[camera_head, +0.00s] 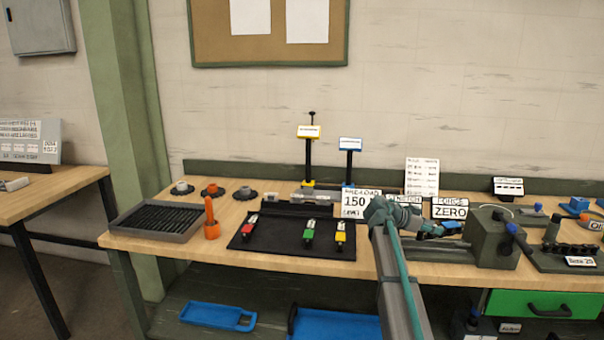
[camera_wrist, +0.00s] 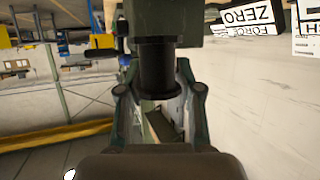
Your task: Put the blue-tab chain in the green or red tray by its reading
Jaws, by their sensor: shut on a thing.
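My gripper (camera_head: 434,229) is at the left side of a dark green machine block (camera_head: 494,240) on the bench. In the wrist view my gripper (camera_wrist: 158,82) has its fingers either side of a black cylinder (camera_wrist: 156,62), shut on it; the cylinder joins a dark green block (camera_wrist: 162,18). A small blue piece (camera_head: 451,224) shows beside my gripper; I cannot tell whether it is the blue-tab chain's tab. A green drawer-like container (camera_head: 530,304) with a dark handle is under the bench at right. I make out no red tray.
Signs read PRELOAD 150 (camera_head: 357,202) and FORCE ZERO (camera_head: 450,210). A grey tray of dark rods (camera_head: 155,222) sits at left. Blue trays (camera_head: 216,316) are below.

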